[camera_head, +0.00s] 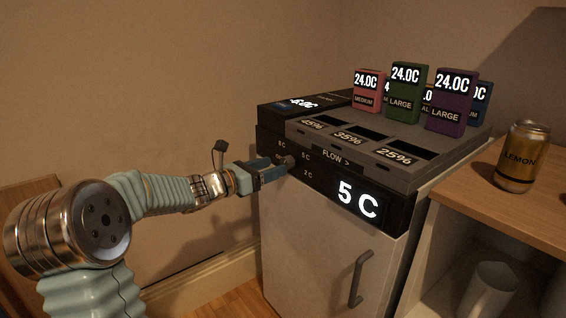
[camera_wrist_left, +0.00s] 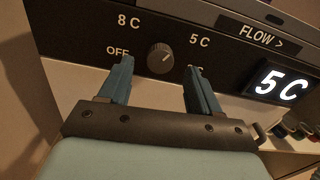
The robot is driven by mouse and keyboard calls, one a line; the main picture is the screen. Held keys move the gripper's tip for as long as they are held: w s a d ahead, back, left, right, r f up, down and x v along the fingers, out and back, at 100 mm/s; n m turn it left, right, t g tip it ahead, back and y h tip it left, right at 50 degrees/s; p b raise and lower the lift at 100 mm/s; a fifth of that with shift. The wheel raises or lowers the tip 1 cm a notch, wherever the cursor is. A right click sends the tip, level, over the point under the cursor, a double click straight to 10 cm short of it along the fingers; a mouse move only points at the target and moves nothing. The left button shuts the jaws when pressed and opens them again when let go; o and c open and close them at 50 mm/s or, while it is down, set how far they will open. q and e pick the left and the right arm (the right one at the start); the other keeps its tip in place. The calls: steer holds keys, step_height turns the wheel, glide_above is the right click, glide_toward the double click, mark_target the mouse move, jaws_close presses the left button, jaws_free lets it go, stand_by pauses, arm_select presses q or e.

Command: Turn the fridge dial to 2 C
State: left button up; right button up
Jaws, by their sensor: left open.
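The fridge (camera_head: 318,245) stands in the middle of the head view with a dark panel along its top front. The dial (camera_wrist_left: 160,57) is a round dark knob on that panel, among the labels OFF, 8 C and 5 C; its mark points toward 5 C. A 2 C label (camera_head: 308,174) shows in the head view. The lit display (camera_head: 357,201) reads 5 C. My left gripper (camera_head: 283,163) is at the dial; in the left wrist view its open fingers (camera_wrist_left: 158,72) stand either side of and just below the knob. Contact cannot be told. My right gripper is not in view.
A dispenser top (camera_head: 440,160) with percent labels sits on the fridge, carrying several coloured boxes, including a green one (camera_head: 404,95) and a purple one (camera_head: 450,105). A gold can (camera_head: 521,160) stands on the wooden shelf at right. The fridge handle (camera_head: 361,279) sticks out below.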

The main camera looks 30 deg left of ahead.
mark_target(287, 163)
arm_select(q)
steer(key=shift+x, duration=2.15)
steer(key=c, duration=1)
steer(key=shift+d+f+m+b, duration=0.1)
steer(key=shift+m+b, duration=2.9)
steer(key=shift+b, duration=0.85)
steer(key=shift+d+f+m+b, duration=0.1)
steer(key=shift+m+b, duration=2.9)
steer(key=shift+b, duration=0.85)
steer(key=shift+c, duration=0.2)
steer(key=o, duration=1)
steer(key=shift+r, duration=0.1)
